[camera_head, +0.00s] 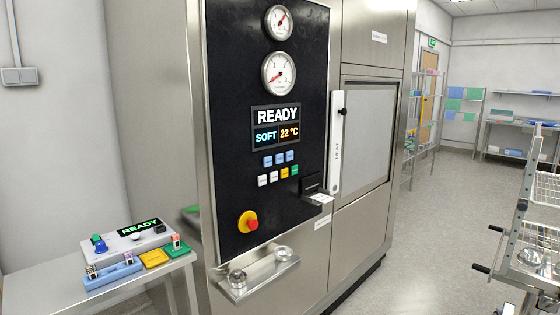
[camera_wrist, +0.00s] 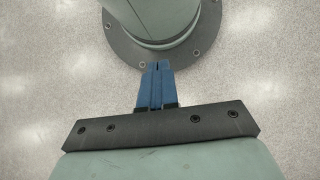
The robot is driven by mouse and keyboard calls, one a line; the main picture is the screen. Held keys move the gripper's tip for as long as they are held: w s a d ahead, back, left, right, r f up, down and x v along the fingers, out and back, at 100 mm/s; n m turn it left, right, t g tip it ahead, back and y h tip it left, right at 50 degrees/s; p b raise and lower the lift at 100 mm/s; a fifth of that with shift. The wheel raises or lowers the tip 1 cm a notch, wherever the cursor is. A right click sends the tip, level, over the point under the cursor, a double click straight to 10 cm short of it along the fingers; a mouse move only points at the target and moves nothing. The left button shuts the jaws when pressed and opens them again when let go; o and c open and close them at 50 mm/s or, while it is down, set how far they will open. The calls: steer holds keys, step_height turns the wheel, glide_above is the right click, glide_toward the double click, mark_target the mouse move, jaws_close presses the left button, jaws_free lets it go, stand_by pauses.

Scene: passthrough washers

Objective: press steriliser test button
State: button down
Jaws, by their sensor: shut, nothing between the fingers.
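The steriliser (camera_head: 222,120) stands in the middle of the head view, with a black control panel. Its display (camera_head: 276,127) reads READY, SOFT and 22 °C. Under the display is a row of blue buttons (camera_head: 279,159), and below that a row of white, yellow and green buttons (camera_head: 278,176). I cannot read the button labels, so I cannot tell which is the test button. A red emergency knob (camera_head: 248,222) sits lower on the panel. My gripper (camera_wrist: 157,66) shows only in the wrist view, its blue fingers shut together and empty, over the floor and my own base.
A side table (camera_head: 120,289) at the lower left holds a grey box (camera_head: 135,240) with its own READY display and coloured blocks. A small metal shelf (camera_head: 259,277) juts from the steriliser's front. A wire trolley (camera_head: 530,240) stands at the right. Floor (camera_head: 430,220) between is clear.

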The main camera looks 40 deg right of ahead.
steer(key=w+d+r+m+t, duration=0.2)
steer(key=w+d+r, duration=0.3)
steer(key=w+d, duration=0.35)
steer(key=w+d+r+m+t, duration=0.25)
steer(key=w+d+r, duration=0.25)
steer(key=w+d, duration=0.4)
steer(key=w+d+r+m+t+h, duration=0.1)
steer(key=w+d+r+t, duration=0.1)
steer(key=w+d+r, duration=0.55)
steer(key=w+d+r+m+t, duration=0.2)
steer(key=w+d+r, duration=0.3)
steer(key=d+r, duration=0.6)
steer(key=w+d+r+m+t+h, duration=0.1)
steer(key=w+d+r+t, duration=0.1)
steer(key=d+r, duration=1.25)
steer(key=w+d+r+m+t+h, duration=0.1)
steer(key=w+d+r+t+h, duration=0.1)
steer(key=d+r, duration=1.25)
steer(key=w+r+n+t+y, duration=0.1)
steer(key=w+r, duration=0.2)
steer(key=r, duration=0.8)
steer(key=w+r+t+y, duration=0.1)
steer(key=w+r+t, duration=0.1)
steer(key=r, duration=0.9)
steer(key=shift+w+a+r+n+y, duration=0.3)
steer(key=shift+w+a+n, duration=0.1)
steer(key=shift+w, duration=0.4)
steer(key=shift+w, duration=0.2)
